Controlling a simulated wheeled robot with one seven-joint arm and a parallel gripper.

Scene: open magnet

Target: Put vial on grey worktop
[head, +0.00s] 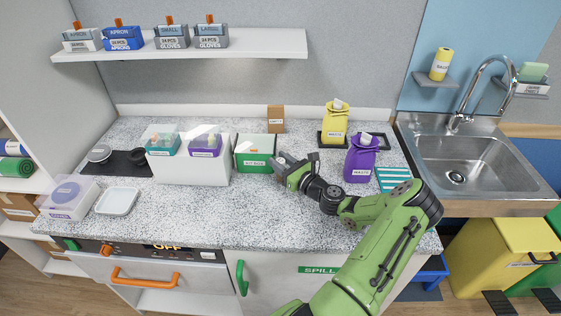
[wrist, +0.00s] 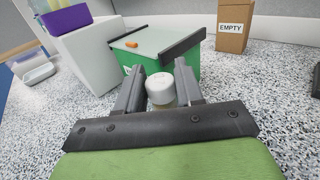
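The vial (wrist: 161,88) has a round white cap and a pale, mostly hidden body. In the wrist view it is between the two fingers of my gripper (wrist: 160,86), which are closed in on its sides. In the head view my gripper (head: 291,166) is over the speckled grey worktop (head: 258,212), just right of the green box, and the vial cannot be made out there. How far the vial's base is from the worktop cannot be told.
A green box (head: 254,164) with a clear lid is close ahead, left of a cardboard box marked EMPTY (wrist: 234,25). A white block (head: 190,169) is further left. Purple (head: 360,165) and yellow (head: 335,124) waste bags stand to the right. The worktop's front middle is clear.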

